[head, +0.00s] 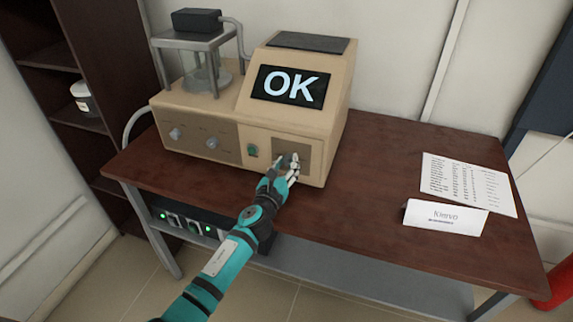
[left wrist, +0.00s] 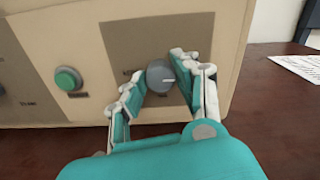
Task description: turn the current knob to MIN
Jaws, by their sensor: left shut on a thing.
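The current knob (left wrist: 160,77) is a round grey knob with a white pointer line on a brownish-grey panel (left wrist: 135,45) of the beige machine (head: 235,122). In the left wrist view the pointer line points to the right. My left gripper (left wrist: 157,80) is shut on the knob, with one finger at each side. In the head view my left gripper (head: 287,163) reaches the lower right of the machine's front and hides most of the knob. The labels around the knob are too small or covered to read. My right gripper is in neither view.
A green button (head: 252,151) sits left of the panel, with two more knobs further left. The machine's screen (head: 290,86) reads OK. A folded name card (head: 445,216) and a printed sheet (head: 468,182) lie on the right of the brown table (head: 370,160).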

